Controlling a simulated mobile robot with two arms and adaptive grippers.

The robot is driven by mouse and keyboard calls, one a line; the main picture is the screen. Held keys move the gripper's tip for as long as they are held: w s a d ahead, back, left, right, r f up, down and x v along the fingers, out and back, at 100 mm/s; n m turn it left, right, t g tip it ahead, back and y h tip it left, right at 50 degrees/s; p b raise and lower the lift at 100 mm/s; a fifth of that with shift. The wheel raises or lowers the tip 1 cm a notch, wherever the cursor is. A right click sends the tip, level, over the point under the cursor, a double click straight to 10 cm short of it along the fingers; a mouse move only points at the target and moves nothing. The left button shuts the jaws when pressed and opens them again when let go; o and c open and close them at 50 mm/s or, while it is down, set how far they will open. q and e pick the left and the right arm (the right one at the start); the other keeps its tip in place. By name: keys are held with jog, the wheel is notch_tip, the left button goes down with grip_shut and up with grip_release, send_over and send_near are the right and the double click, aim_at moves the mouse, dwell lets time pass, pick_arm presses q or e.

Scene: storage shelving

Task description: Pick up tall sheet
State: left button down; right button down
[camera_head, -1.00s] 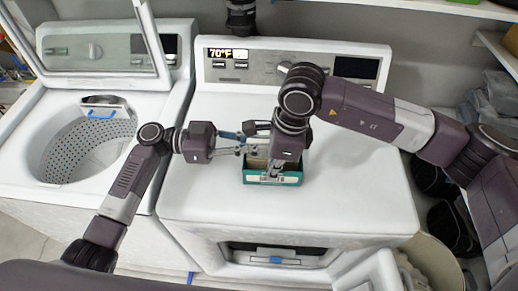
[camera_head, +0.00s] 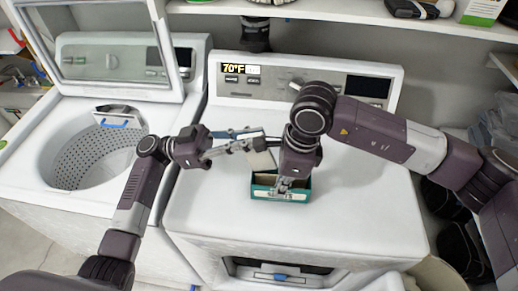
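A pale, flat tall sheet (camera_head: 262,158) is tilted above a small teal box (camera_head: 262,194) on the white dryer top. My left gripper (camera_head: 246,143) comes in from the left and appears shut on the sheet's upper part, beside a blue edge. My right gripper (camera_head: 284,184) points down at the box, with its fingers close together at the front wall, and appears shut on it. The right wrist hides part of the box and its contents. The sheet's lower end is near the box opening; whether it touches the box is hard to tell.
The box stands on the dryer top (camera_head: 350,200), which is mostly clear around it. An open washer (camera_head: 60,215) with its lid raised is at left. The control panel (camera_head: 330,85) rises behind, with a shelf (camera_head: 340,10) above. Dark shoes (camera_head: 455,245) are at right.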

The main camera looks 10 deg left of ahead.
pick_arm(q)
jog(key=a+r+y, duration=0.3)
jog(key=a, duration=1.8)
jog(key=shift+s+a, duration=0.15)
jog(key=shift+s, duration=0.2)
jog(key=shift+f, duration=0.1)
pick_arm(e)
jog(key=c, duration=2.1)
grip_release()
jog(key=r, duration=0.4)
jog(key=d+r, duration=0.1)
jog(key=r, duration=0.3)
jog(key=d+r, duration=0.1)
jog(key=r, duration=0.3)
